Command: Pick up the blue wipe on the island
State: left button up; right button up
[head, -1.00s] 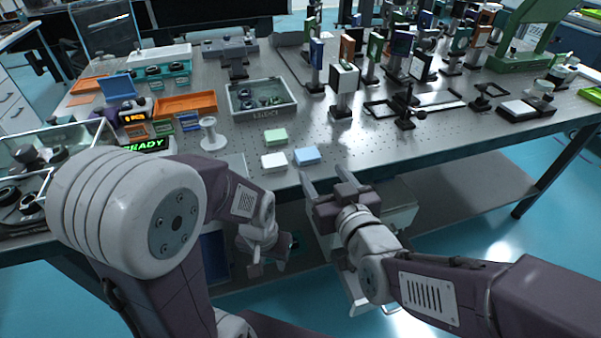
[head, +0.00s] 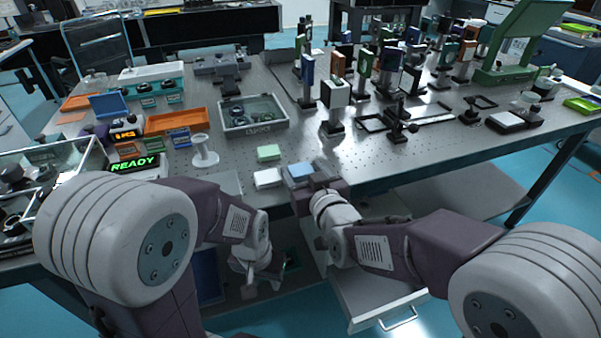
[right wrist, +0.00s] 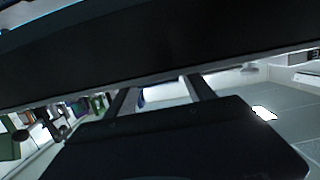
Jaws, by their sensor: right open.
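The blue wipe (head: 299,170) lies flat near the front edge of the table, to the right of a white wipe and in front of a green one. My right gripper (head: 308,178) is at the table edge right at the blue wipe and partly covers its near side. Its two fingers stand apart in the right wrist view (right wrist: 163,92), and I cannot tell whether the wipe is between them. My left gripper (head: 246,277) hangs low in front of the table, away from the wipes; its jaws are too small to read.
The white wipe (head: 268,178) and the green wipe (head: 269,153) lie close by. A white spool (head: 204,152) and a grey tray (head: 252,114) stand farther left and behind. Upright optics mounts (head: 334,103) stand behind on the right. An open drawer (head: 385,298) juts out below the table.

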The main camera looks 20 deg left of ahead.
aim_at(306, 173)
jog(key=c, duration=1.1)
jog(key=shift+r, duration=0.1)
jog(key=shift+r, duration=0.35)
jog(key=r, duration=0.1)
jog(key=r+p, duration=0.2)
jog(key=r, duration=0.1)
jog(key=shift+d, duration=0.35)
jog(key=d+r+p, duration=0.1)
jog(key=d+r, duration=0.1)
jog(key=d, duration=0.1)
jog(key=d+r+p, duration=0.1)
jog(key=d+r, duration=0.1)
jog(key=d, duration=0.2)
jog(key=d+r+p, duration=0.1)
jog(key=d+r, duration=0.1)
jog(key=d, duration=0.2)
jog(key=shift+w+r+p, duration=0.1)
jog(key=shift+w+p, duration=0.2)
jog(key=shift+p, duration=0.05)
